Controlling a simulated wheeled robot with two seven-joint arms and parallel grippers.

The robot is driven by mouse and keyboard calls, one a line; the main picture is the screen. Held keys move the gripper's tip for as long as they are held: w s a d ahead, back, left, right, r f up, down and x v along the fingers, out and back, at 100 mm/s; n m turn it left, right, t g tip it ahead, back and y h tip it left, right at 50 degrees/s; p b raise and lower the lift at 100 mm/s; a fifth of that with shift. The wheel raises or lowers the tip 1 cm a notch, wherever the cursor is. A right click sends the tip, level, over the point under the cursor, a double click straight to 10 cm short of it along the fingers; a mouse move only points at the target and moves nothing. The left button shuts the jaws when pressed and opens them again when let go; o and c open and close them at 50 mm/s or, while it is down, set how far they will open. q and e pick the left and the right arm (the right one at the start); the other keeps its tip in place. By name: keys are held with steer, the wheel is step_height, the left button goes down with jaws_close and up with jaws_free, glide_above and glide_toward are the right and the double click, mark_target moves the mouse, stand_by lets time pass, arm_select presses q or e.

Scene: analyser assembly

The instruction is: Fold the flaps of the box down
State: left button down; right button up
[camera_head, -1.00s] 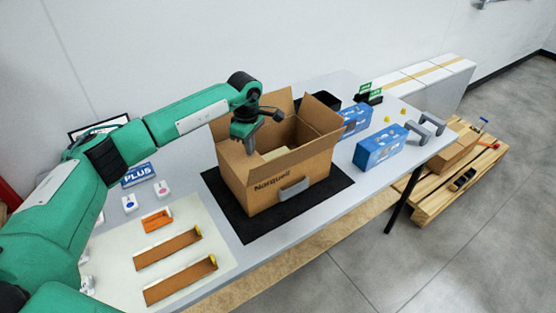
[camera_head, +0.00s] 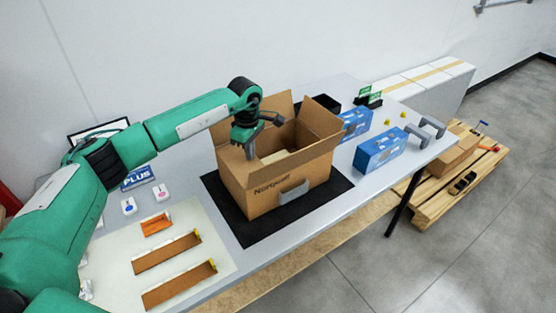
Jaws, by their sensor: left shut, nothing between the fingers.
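The open brown cardboard box (camera_head: 275,192) stands on a black mat (camera_head: 225,215) on the table, with printed lettering and a grey tab on its front. A back flap (camera_head: 272,112) and a right flap (camera_head: 320,117) stand up and outward. A left flap (camera_head: 221,138) shows partly behind my arm. A pale item (camera_head: 276,156) shows inside the box. My left gripper (camera_head: 250,154) is shut and empty, pointing down at the box's left part near the rim. I cannot tell whether it touches a flap. My right gripper is not in view.
Blue boxes (camera_head: 379,150) and grey handle-like parts (camera_head: 432,128) stand to the right. A black bin (camera_head: 326,102) is behind the box. A pale tray area (camera_head: 215,245) with brown strips (camera_head: 180,285) lies front left. A wooden pallet (camera_head: 435,200) is on the floor right.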

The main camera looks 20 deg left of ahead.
arm_select(q)
step_height(320, 180, up, 8)
steer(key=p, duration=0.3)
steer(key=shift+f, duration=0.25)
stand_by(0.4)
